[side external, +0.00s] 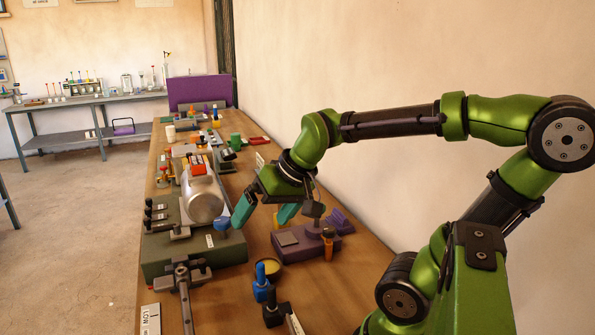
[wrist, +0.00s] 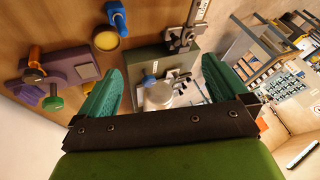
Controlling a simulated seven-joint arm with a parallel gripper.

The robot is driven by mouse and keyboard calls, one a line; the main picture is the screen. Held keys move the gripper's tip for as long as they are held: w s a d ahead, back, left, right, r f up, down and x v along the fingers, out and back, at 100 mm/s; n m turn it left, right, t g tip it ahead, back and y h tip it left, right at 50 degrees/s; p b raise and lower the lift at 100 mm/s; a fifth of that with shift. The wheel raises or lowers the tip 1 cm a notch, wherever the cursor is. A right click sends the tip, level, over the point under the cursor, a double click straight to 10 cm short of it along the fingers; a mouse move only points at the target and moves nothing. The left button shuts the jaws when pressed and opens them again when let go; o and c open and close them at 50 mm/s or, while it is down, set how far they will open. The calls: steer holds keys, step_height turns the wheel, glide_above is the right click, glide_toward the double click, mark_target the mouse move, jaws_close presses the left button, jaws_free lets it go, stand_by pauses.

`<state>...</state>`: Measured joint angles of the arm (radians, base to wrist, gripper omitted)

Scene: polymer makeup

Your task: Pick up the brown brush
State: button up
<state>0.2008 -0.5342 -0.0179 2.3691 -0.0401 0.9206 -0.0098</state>
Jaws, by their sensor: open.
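An orange-brown handled piece (side external: 328,243), which looks like the brown brush, stands at the front edge of a purple stand (side external: 300,242). In the wrist view the same handle (wrist: 35,56) sticks up at the left beside the purple stand (wrist: 62,80). Its bristles cannot be made out. My gripper (side external: 260,222) has its two teal fingers apart with nothing between them. It hangs over the bench, left of the brush in the side view. In the wrist view the open gripper (wrist: 162,68) points at the green machine, with the brush outside the left finger.
A green machine with a metal cylinder (side external: 203,203) stands left of my gripper. A wall runs along the right.

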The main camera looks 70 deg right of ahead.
steer(key=s+a, duration=0.1)
steer(key=a, duration=0.1)
steer(key=s+a+n+y, duration=0.1)
steer(key=a, duration=0.1)
steer(key=s+a+n+t, duration=0.1)
steer(key=a, duration=0.1)
steer(key=shift+s, duration=0.35)
steer(key=shift+c, duration=0.8)
steer(key=shift+a+r, duration=0.15)
steer(key=shift+a, duration=0.05)
steer(key=shift+c, duration=1.2)
steer(key=c, duration=0.5)
steer(key=shift+o, duration=0.2)
